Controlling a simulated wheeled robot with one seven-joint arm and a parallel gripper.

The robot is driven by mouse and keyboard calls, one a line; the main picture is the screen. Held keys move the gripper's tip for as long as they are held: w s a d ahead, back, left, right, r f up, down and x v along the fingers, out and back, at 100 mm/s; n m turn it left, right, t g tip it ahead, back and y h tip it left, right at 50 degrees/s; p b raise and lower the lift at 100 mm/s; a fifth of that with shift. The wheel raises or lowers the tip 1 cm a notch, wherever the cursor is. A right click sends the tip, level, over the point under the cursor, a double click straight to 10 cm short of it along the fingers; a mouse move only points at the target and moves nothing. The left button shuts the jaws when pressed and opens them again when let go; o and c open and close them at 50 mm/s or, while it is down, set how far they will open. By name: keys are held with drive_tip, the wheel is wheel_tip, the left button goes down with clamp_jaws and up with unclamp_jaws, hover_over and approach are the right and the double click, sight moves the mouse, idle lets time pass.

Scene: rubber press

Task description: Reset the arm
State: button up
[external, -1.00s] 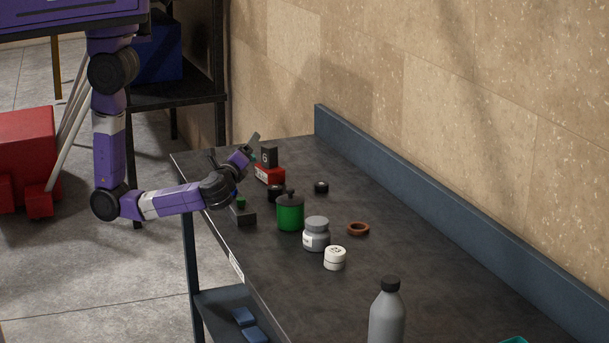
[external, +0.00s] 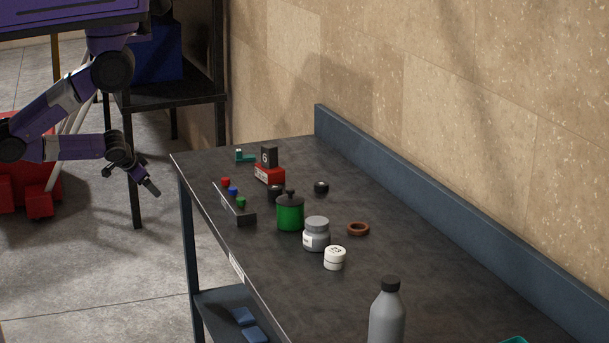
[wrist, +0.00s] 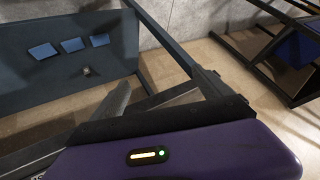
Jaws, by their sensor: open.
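My gripper (external: 148,180) hangs off the left side of the dark workbench (external: 430,275) in the external view, clear of the bench and pointing down and to the right. It is open with nothing between its fingers. My arm is folded back to the left.
A dark rack (external: 175,98) stands behind. Floor left of the bench is open.

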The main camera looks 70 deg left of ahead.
drive_tip(key=w+d+r+m+t+h, duration=0.1)
drive_tip(key=d+r+t+h, duration=0.1)
drive_tip(key=d, duration=0.6)
drive_tip(key=w+d+r+m+t+h+b, duration=0.1)
drive_tip(key=w+d+r+t+h, duration=0.1)
drive_tip(key=d, duration=0.7)
drive_tip(key=w+d+r+m+t+h+b, duration=0.1)
drive_tip(key=d+r+t, duration=0.3)
drive_tip(key=d, duration=0.5)
drive_tip(key=shift+w+d+t+h, duration=0.15)
drive_tip(key=shift+w+t+h, duration=0.45)
drive_tip(key=shift+h, duration=0.1)
